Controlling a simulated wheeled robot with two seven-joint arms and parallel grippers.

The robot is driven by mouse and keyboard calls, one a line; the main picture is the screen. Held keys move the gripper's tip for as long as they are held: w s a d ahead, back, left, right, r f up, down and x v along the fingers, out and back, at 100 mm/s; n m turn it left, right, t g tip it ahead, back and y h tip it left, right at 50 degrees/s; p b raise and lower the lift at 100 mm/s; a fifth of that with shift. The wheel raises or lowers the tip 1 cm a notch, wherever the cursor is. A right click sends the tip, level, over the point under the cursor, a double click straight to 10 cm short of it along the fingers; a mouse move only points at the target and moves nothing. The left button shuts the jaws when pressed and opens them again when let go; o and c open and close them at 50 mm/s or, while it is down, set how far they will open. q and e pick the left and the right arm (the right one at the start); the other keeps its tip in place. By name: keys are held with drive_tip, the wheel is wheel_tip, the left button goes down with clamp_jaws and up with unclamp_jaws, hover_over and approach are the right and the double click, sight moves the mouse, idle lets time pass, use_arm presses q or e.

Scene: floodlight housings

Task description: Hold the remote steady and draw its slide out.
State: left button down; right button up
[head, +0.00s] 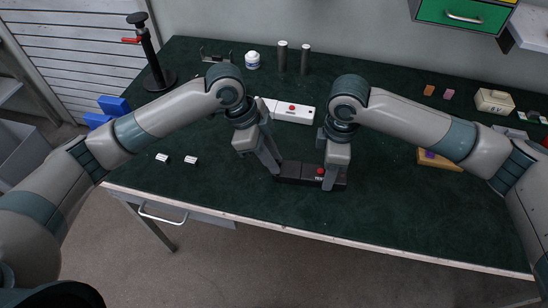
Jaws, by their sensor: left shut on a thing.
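The remote appears to be the dark, long box with a red button (300,173), lying near the front middle of the green table. My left gripper (272,166) points down at its left end and is shut on it. My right gripper (329,181) points down at its right end, just right of the red button. Its fingers hide part of that end, and I cannot tell whether they are closed on it. The slide cannot be made out as a separate part.
A white box with a red button (293,111) lies behind the grippers. Two small white blocks (176,159) lie to the left. Two dark cylinders (304,59), a white jar (253,60) and a black stand (155,65) are at the back.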

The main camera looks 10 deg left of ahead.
use_arm(q)
drive_tip(key=a, duration=0.4)
drive_tip(key=shift+a, duration=0.4)
drive_tip(key=shift+d, duration=0.1)
drive_tip(key=c, duration=1.6)
unclamp_jaws()
drive_tip(key=v, duration=1.2)
